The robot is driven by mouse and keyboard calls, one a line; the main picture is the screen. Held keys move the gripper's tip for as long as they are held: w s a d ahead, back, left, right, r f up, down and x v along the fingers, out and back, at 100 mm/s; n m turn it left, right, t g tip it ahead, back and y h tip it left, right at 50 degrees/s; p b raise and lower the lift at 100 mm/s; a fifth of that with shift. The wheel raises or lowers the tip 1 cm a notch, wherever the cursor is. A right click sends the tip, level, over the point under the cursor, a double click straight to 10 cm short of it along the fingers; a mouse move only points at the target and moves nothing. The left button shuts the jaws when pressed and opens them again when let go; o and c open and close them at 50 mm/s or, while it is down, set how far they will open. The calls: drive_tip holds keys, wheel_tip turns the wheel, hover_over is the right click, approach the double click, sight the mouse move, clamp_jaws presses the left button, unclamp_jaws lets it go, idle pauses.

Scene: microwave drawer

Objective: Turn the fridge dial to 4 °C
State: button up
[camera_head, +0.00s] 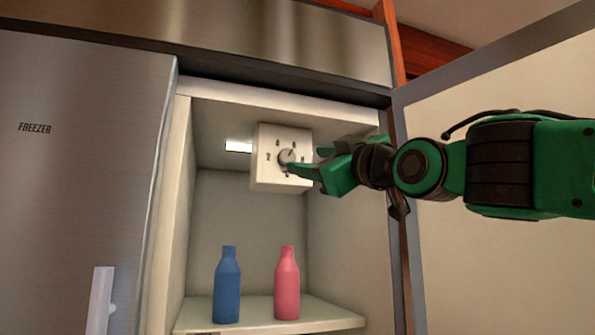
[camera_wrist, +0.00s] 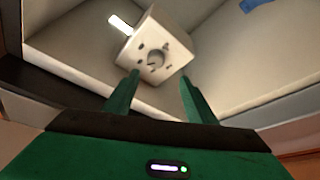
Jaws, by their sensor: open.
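The fridge dial (camera_head: 287,156) is a round grey knob on the front of a white box (camera_head: 265,180) under the ceiling of the open fridge compartment. Small dark numbers ring it; a 2 shows to its left, and the rest are too small to read surely. My gripper (camera_head: 306,160) is open in front of the box, its green fingers partly covering the dial's right side. In the wrist view the dial (camera_wrist: 156,60) lies ahead, between and beyond the two fingertips (camera_wrist: 158,77). I cannot tell whether a finger touches it. The pointer's exact setting is unclear.
A blue bottle (camera_head: 227,288) and a pink bottle (camera_head: 287,285) stand on the shelf (camera_head: 325,318) below. A lit lamp (camera_head: 238,146) is left of the box. The fridge door (camera_head: 490,255) stands open at right; the freezer door (camera_head: 75,170) is at left.

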sight(289, 158)
drive_tip(key=x, duration=0.5)
drive_tip(key=d+x, duration=0.1)
drive_tip(key=x, duration=0.2)
drive_tip(key=shift+w+r, duration=0.15)
drive_tip(key=shift+w, duration=0.4)
drive_tip(key=shift+x, duration=0.8)
drive_tip(key=shift+s, duration=0.1)
drive_tip(key=shift+a, duration=0.1)
drive_tip(key=c, duration=1)
